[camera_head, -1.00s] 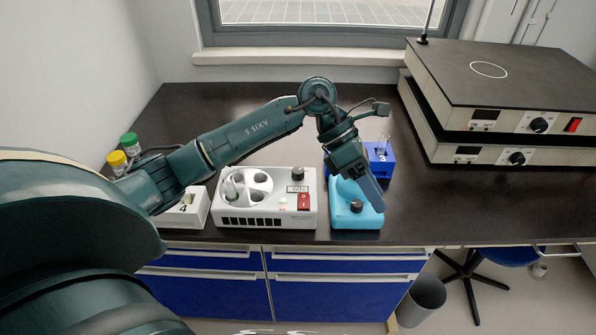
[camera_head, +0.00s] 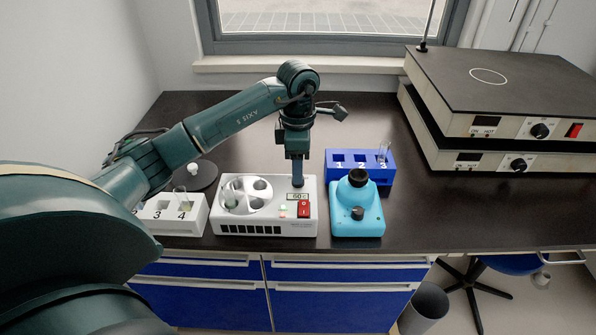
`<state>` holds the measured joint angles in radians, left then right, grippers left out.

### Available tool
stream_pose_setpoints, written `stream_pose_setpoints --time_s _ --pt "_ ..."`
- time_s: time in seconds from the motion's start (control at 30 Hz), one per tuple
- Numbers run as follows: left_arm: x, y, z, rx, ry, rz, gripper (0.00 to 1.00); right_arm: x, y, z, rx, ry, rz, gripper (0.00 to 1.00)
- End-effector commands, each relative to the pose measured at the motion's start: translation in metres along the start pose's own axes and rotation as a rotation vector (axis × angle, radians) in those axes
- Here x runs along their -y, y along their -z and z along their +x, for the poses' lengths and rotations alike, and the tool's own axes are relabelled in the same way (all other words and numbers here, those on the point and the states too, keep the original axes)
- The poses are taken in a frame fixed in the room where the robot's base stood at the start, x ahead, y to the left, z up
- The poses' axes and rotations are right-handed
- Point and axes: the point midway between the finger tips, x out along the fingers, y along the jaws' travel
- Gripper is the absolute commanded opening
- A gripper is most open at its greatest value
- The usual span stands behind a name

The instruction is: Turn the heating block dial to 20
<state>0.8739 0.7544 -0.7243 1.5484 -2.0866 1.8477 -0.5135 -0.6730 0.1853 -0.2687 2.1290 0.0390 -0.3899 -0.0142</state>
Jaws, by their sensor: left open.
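The white heating block (camera_head: 268,229) stands near the front edge of the dark bench. The display figures are too small to read surely. My left gripper (camera_head: 298,183) points straight down at the back right of the block, right over the place of the dial. The gripper is open. My right gripper is not in view.
A blue vortex-like device (camera_head: 357,220) stands close to the right of the block. A blue rack (camera_head: 376,165) with tubes is behind it. A white numbered rack (camera_head: 180,222) is close on the left. Two stacked hot plates (camera_head: 500,148) stand at the right.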

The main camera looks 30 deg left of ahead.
Motion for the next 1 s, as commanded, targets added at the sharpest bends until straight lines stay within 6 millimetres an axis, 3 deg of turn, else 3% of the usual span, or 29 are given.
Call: stream_pose_setpoints --time_s 0.2,0.57,1.0 --pt "0.001 -0.001 0.025 0.000 0.001 0.001 0.49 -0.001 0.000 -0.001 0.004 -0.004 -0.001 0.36" --pt "0.000 0.000 0.031 0.001 0.000 0.001 0.49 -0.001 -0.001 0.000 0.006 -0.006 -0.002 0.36" --pt "0.000 -0.001 0.030 0.001 0.000 0.001 0.14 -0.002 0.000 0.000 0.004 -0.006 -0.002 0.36"
